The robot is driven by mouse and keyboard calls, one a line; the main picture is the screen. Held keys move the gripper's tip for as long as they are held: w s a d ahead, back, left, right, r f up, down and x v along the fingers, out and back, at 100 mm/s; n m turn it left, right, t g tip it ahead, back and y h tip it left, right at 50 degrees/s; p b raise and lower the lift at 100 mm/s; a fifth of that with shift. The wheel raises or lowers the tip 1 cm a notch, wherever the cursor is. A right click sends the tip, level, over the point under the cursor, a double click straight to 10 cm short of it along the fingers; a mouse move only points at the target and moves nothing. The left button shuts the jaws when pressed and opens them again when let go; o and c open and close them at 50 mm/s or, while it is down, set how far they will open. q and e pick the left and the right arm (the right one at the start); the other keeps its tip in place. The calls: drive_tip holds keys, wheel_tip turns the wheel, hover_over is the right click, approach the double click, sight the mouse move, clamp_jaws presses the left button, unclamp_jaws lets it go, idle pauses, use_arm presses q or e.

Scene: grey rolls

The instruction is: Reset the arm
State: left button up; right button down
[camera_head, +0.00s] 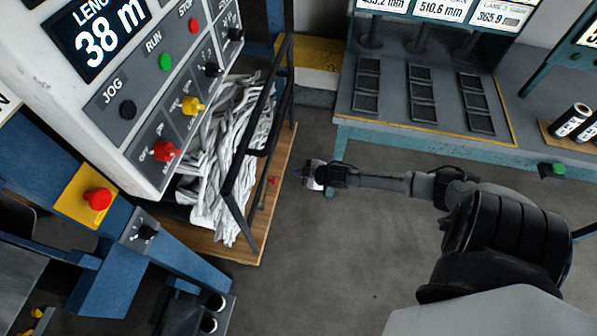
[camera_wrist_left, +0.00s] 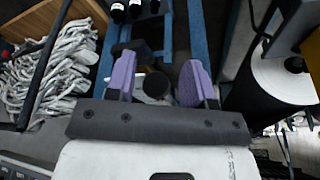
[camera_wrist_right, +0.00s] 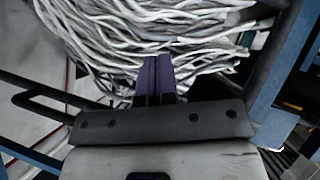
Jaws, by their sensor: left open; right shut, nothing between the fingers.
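My right arm reaches leftward across the head view. Its gripper (camera_head: 310,176) hangs over the floor just right of the rack of pale strands (camera_head: 228,150). In the right wrist view my right gripper (camera_wrist_right: 155,72) has its purple fingers together with nothing between them, and the strands (camera_wrist_right: 165,35) lie beyond the tips. My left gripper does not show in the head view. In the left wrist view my left gripper (camera_wrist_left: 158,80) has its purple fingers wide apart and empty. A dark round end (camera_wrist_left: 157,84) shows between them, seemingly farther away.
A machine panel (camera_head: 140,90) with coloured buttons stands at the upper left, above blue framework (camera_head: 120,260). A grey bench (camera_head: 400,110) with several dark trays stands at the back, with black rolls (camera_head: 572,120) at its right. Grey floor (camera_head: 320,260) lies clear at the middle.

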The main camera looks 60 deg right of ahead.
idle(0.4)
wheel_tip(320, 180, down, 3)
drive_tip(key=s+d+g+h, duration=0.2)
drive_tip(key=s+d+g, duration=0.1)
drive_tip(key=s+a+r+m+g, duration=0.1)
drive_tip(key=s+a+r, duration=0.2)
drive_tip(key=a+r, duration=0.3)
drive_tip(key=s+a+r+m+g, duration=0.1)
drive_tip(key=s+a+r, duration=0.3)
drive_tip(key=a, duration=0.5)
drive_tip(key=s+a+r+g, duration=0.2)
drive_tip(key=s+a+r, duration=0.1)
drive_tip(key=a+r, duration=0.3)
drive_tip(key=s+a+f+m+g+y+p, duration=0.1)
drive_tip(key=s+a+m+y, duration=0.1)
drive_tip(key=s+a, duration=0.55)
wheel_tip(320, 180, up, 28)
drive_tip(key=p, duration=2.8)
drive_tip(key=shift+d, duration=0.25)
